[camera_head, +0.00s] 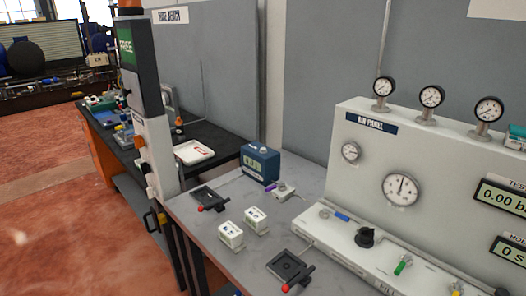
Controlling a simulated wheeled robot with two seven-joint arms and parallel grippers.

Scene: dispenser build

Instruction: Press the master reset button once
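No button that I can read as the master reset is identifiable. The grey-white air panel (355,160) stands at the right, with gauges on top and front. A black knob (366,237) and a green-handled valve (403,265) sit on its lower ledge. A white post (158,150) with a green "FREE" screen (126,46) stands at the left, with small orange and dark fittings on its side that are too small to tell. Neither of my grippers shows in the head view.
The grey bench (230,195) holds two white blocks (230,236), (256,219), a blue box (260,163) and two black plates with red-tipped levers (210,199), (289,269). A dark bench with a white tray (193,153) stands behind. Reddish floor (50,220) is open at left.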

